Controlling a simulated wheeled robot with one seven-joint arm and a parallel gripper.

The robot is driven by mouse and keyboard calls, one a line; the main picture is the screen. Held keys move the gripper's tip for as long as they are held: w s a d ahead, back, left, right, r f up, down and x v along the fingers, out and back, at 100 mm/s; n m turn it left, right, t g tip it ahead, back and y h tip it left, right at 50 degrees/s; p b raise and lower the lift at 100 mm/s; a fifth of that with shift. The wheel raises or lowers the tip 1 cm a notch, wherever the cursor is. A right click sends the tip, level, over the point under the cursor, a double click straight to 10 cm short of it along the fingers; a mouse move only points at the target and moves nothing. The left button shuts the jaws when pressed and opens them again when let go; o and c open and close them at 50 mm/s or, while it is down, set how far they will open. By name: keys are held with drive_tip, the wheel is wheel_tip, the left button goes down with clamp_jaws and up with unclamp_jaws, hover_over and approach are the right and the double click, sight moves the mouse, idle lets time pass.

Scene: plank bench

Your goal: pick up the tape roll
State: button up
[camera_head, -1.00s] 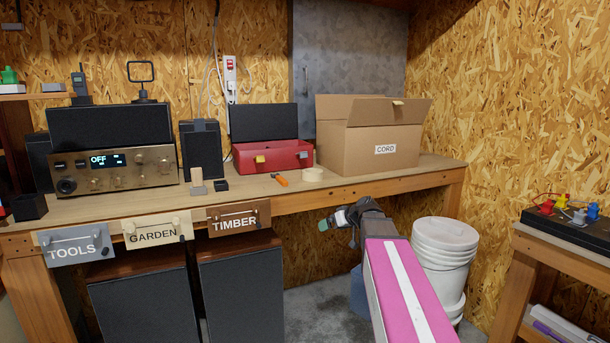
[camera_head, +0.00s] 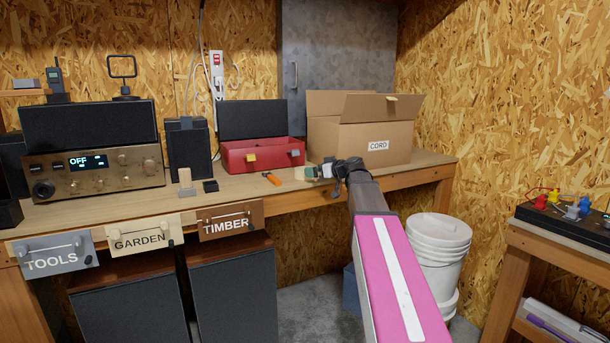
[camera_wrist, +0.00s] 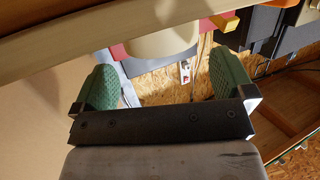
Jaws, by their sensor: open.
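The cream tape roll (camera_head: 299,174) lies on the bench in front of the red toolbox, partly hidden behind my gripper in the head view. It also shows in the upside-down wrist view (camera_wrist: 165,40), at the top, beyond and between my fingers. My gripper (camera_head: 318,171) is at the bench's front edge, close to the roll on its near right side. In the wrist view my gripper (camera_wrist: 168,83) has its two green finger pads wide apart, with nothing held between them. Whether a finger touches the roll cannot be told.
The red toolbox (camera_head: 262,156) stands open behind the roll. An orange-handled tool (camera_head: 271,178) lies to the left. The cardboard box marked CORD (camera_head: 365,143) stands close on the right. The bench (camera_head: 130,205) has small blocks farther left. White buckets (camera_head: 440,255) stand below right.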

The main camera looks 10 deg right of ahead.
drive_tip(key=shift+x, duration=2.65)
drive_tip(key=shift+f, duration=0.1)
drive_tip(key=c, duration=0.6)
